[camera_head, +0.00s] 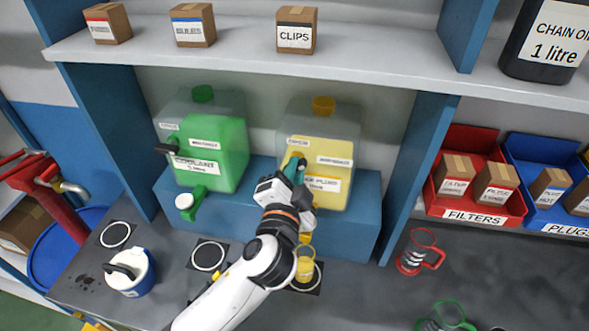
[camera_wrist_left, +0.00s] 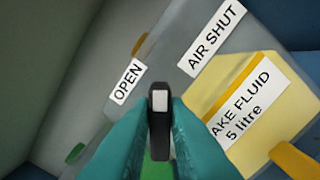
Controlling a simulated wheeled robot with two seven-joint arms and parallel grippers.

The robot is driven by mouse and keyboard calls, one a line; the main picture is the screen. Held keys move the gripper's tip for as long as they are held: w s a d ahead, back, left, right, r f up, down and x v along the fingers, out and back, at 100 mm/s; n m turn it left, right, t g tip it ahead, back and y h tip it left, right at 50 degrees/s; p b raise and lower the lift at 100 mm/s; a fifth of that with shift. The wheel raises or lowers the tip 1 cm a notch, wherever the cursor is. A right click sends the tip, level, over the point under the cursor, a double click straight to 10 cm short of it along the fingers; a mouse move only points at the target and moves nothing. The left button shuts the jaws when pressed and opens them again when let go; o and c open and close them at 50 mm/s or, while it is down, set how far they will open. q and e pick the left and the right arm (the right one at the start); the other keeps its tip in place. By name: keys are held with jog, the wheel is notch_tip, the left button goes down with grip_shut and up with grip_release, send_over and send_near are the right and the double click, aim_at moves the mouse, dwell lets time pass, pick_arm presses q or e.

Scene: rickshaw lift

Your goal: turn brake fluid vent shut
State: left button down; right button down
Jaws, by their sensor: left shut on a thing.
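The brake fluid container (camera_head: 340,145) is a translucent jug with yellow fluid and a yellow cap (camera_head: 323,105), standing on the blue ledge. Its label also shows in the left wrist view (camera_wrist_left: 245,110). My left gripper (camera_head: 296,168) is at the jug's upper left front. In the left wrist view its teal fingers (camera_wrist_left: 158,125) are shut on the vent handle (camera_wrist_left: 158,102), a dark piece with a pale end. An OPEN label (camera_wrist_left: 127,82) lies to its upper left and an AIR SHUT label (camera_wrist_left: 213,38) to its upper right. The fingers hide much of the handle. My right gripper is not in view.
A green coolant container (camera_head: 215,150) with a green tap (camera_head: 190,200) stands to the left. A yellow measuring cup (camera_head: 305,265) stands below the ledge near my left arm. Blue uprights (camera_head: 420,150) and a shelf (camera_head: 370,45) frame the bay.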

pick_arm(q)
jog(key=shift+f+m, duration=0.2)
jog(key=shift+m, duration=3.4)
jog(key=c, duration=1.4)
grip_release()
jog(key=shift+c, duration=0.2)
